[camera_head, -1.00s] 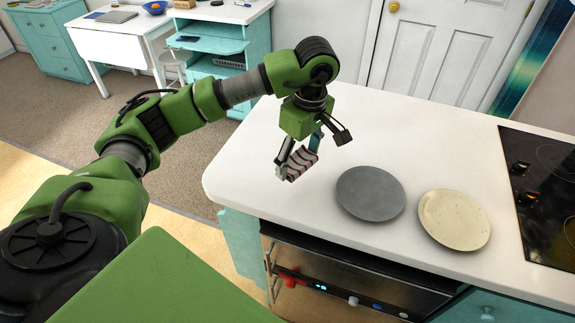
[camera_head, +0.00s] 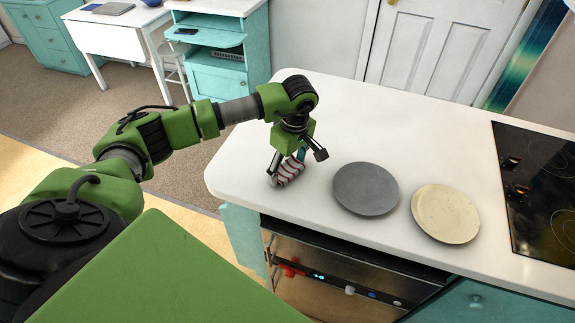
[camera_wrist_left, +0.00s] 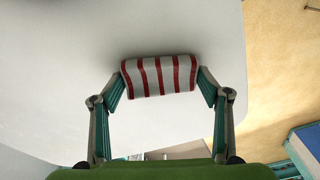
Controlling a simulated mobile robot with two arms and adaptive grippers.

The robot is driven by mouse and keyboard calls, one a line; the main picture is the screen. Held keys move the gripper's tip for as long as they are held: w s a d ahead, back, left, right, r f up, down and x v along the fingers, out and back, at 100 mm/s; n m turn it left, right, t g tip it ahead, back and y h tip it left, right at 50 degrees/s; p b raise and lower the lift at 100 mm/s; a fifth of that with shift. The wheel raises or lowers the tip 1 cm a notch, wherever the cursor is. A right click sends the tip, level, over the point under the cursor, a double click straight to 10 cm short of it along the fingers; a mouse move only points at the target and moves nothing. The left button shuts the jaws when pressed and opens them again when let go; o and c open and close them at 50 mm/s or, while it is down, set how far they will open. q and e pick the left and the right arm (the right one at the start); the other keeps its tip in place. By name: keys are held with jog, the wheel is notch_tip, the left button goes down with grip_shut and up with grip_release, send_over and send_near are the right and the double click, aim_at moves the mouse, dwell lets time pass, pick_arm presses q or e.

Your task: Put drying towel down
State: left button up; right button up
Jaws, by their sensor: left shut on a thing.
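The drying towel (camera_head: 290,172) is a rolled white cloth with red stripes. My left gripper (camera_head: 284,170) is shut on it, over the white counter (camera_head: 240,150) to the left of the grey plate. In the left wrist view the towel (camera_wrist_left: 160,77) spans between the two fingers, with white counter behind it. It looks at or very close to the counter top; I cannot tell whether it touches. My right gripper is not in view.
A grey plate (camera_head: 366,189) and a cream plate (camera_head: 445,214) lie on the counter to the right of the towel. A black cooktop (camera_head: 540,190) is further right. An oven (camera_head: 340,270) is below the counter's front edge. The counter behind the plates is clear.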

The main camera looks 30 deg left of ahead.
aim_at(292, 171)
pick_arm(q)
jog(key=shift+f, duration=0.25)
jog(key=o, duration=1)
jog(key=shift+r, duration=0.1)
jog(key=shift+r, duration=0.25)
jog(key=shift+w+r, duration=0.1)
jog(key=shift+r, duration=0.2)
jog(key=r+b, duration=0.1)
jog(key=r, duration=0.2)
jog(key=d+r+b, duration=0.1)
jog(key=r, duration=0.3)
jog(key=r+b, duration=0.1)
jog(key=r, duration=0.3)
jog(key=shift+d+r+b, duration=0.1)
jog(key=shift+d+b, duration=0.1)
jog(key=shift+b, duration=0.2)
jog(key=shift+s, duration=0.2)
